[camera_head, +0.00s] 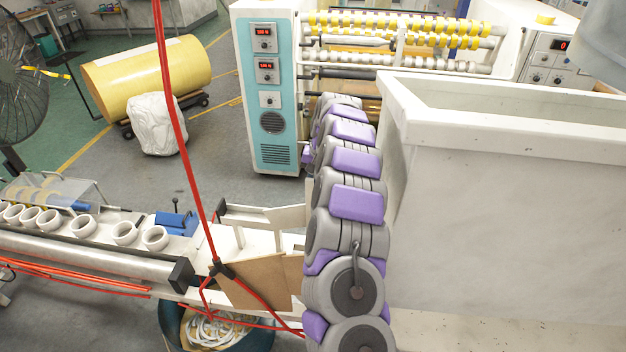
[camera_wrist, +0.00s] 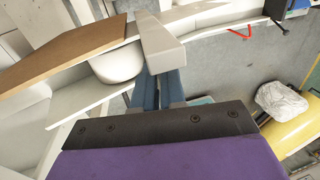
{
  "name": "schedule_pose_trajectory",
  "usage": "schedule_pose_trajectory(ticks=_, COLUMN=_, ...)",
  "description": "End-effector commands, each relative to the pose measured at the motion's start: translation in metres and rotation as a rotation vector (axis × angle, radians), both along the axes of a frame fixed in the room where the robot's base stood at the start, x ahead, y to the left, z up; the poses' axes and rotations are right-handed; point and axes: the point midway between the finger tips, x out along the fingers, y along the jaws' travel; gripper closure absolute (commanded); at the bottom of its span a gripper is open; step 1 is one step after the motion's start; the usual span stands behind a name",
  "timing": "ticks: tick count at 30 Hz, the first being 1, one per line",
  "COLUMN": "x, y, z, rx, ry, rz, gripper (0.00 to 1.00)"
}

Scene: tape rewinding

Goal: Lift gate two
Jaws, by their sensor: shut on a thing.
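In the wrist view, the two blue fingers of my gripper (camera_wrist: 166,85) are shut on a white bar-like plate (camera_wrist: 155,38), which I take for gate two. Its near edge sits between the fingertips and the rest extends away toward the top. In the head view, my gripper is hidden behind my grey and purple arm, beside the conveyor. White guide plates (camera_head: 272,216) show left of the arm there. I cannot tell which of them is held, nor whether the held plate is raised.
A brown board (camera_head: 268,281) lies close by; it also shows in the wrist view (camera_wrist: 70,55), beside a rounded white piece (camera_wrist: 117,64). White rings (camera_head: 124,233) line the conveyor. A red cable (camera_head: 180,130) hangs in front. A large white bin (camera_head: 500,210) stands right of my arm.

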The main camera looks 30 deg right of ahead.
Motion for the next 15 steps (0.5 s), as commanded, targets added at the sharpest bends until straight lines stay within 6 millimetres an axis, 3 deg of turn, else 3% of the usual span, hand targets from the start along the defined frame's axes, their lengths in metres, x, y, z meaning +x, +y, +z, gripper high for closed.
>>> schedule_pose_trajectory(ticks=8, x=-0.002, y=0.000, z=0.005, rx=0.002, ry=0.006, rz=-0.001, gripper=1.00)
schedule_pose_trajectory(ticks=15, x=-0.001, y=-0.002, z=0.058, rx=-0.001, ry=-0.001, rz=-0.003, gripper=1.00)
